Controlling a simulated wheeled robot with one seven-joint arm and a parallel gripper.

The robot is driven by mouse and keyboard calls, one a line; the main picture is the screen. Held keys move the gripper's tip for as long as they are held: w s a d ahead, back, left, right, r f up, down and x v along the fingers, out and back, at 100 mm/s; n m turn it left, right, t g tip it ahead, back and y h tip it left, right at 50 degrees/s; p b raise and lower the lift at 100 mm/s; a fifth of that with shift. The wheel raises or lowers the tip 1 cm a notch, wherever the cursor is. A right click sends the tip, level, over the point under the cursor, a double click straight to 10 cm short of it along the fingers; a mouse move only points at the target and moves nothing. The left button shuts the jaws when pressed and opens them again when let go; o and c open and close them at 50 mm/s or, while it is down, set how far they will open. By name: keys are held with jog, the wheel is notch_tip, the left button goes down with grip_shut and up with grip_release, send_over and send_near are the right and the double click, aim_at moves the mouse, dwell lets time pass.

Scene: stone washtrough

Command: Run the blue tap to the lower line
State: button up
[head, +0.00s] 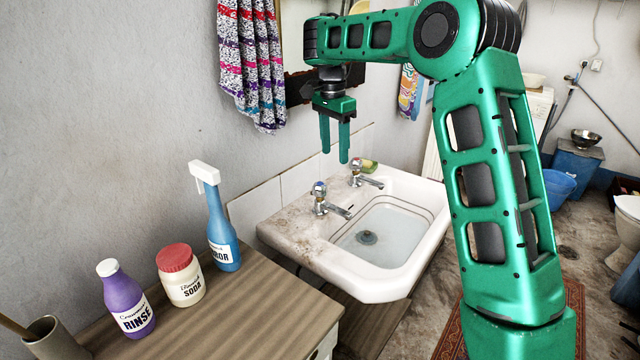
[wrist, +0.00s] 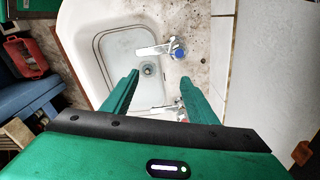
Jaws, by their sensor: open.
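The blue tap (head: 319,190) is the nearer of two taps on the white sink (head: 280,232). Its blue cap also shows in the wrist view (wrist: 179,48). Its spout points over the basin, and I see no stream from it. Dark lines run around the basin wall. The basin floor looks pale blue-grey around a dark drain (head: 367,237); I cannot tell the water depth. The other tap (head: 357,172) stands farther along the back ledge. My gripper (head: 335,155) is open and empty, pointing down above the taps. It also shows in the wrist view (wrist: 160,77).
A wooden counter (head: 240,310) at the near left holds a purple rinse bottle (head: 125,298), a soda jar (head: 181,278) and a blue spray bottle (head: 220,235). A patterned towel (head: 250,60) hangs on the wall.

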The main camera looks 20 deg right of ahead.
aim_at(320, 183)
jog(key=shift+m+y, duration=0.3)
jog(key=shift+m, duration=0.2)
jog(key=w+a+f, duration=0.1)
jog(key=f, duration=0.3)
jog(key=w+a+f, duration=0.1)
jog(key=f, duration=0.3)
jog(key=w+a+f, duration=0.1)
jog(key=f, duration=0.3)
jog(key=shift+a+f, duration=0.15)
jog(key=c, duration=1.1)
